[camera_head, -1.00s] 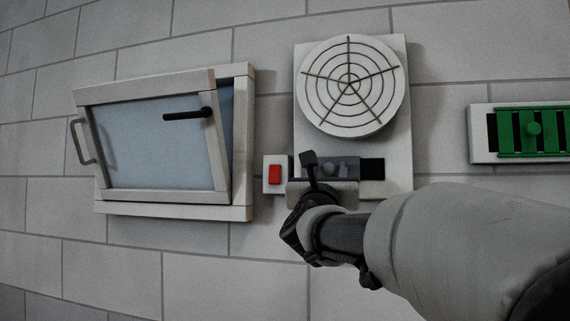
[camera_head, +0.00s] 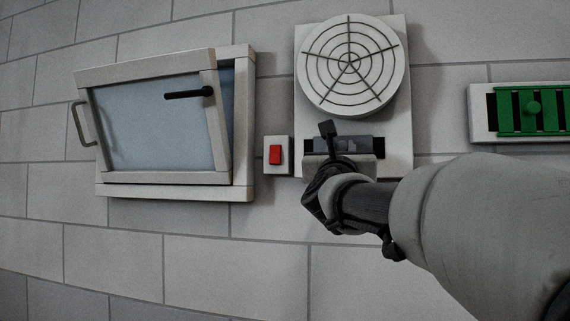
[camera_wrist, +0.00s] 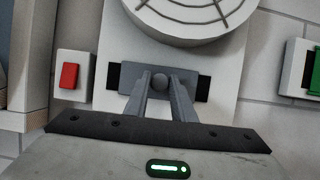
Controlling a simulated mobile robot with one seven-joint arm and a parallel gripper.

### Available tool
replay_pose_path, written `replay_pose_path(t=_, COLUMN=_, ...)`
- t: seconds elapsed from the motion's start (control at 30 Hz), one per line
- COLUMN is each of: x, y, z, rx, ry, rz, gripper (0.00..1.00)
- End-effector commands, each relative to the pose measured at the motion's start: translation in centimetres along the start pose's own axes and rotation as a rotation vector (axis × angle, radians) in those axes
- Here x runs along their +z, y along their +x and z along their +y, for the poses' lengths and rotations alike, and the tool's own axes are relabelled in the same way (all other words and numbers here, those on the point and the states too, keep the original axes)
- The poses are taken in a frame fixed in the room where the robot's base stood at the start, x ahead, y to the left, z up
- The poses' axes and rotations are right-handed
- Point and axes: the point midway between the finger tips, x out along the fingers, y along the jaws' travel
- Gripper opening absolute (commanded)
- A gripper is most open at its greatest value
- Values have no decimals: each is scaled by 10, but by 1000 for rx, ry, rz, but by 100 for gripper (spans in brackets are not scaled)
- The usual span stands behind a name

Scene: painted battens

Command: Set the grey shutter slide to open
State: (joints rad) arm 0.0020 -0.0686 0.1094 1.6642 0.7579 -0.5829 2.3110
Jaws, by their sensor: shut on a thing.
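The grey shutter slide (camera_wrist: 130,78) is a flat plate with a round knob (camera_wrist: 160,80), set in a dark slot below the round vent. In the wrist view, dark slot shows on both sides of the plate, so the slide stands near the middle of its travel. My gripper (camera_wrist: 163,87) is shut on the knob, one finger on each side. In the head view the slide (camera_head: 362,143) is partly hidden behind my gripper and wrist.
A red switch (camera_head: 275,155) sits on the wall just left of the vent panel (camera_head: 399,100). A tilted-open window (camera_head: 150,118) is further left. A green slatted slide (camera_head: 512,112) is at the far right. Bare wall lies below.

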Motion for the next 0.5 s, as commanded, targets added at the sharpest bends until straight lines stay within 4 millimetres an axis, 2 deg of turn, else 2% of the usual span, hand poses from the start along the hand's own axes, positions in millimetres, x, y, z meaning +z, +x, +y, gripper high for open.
replay_pose_path(t=0.03, x=-7, y=-3, z=-12, rx=-9, ry=0, rz=-7, gripper=0)
replay_pose_path(t=0.2, x=-3, y=-2, z=-31, rx=-7, ry=1, rz=-5, gripper=0)
replay_pose_path(t=0.5, x=1, y=0, z=-37, rx=-7, ry=-1, rz=-2, gripper=0)
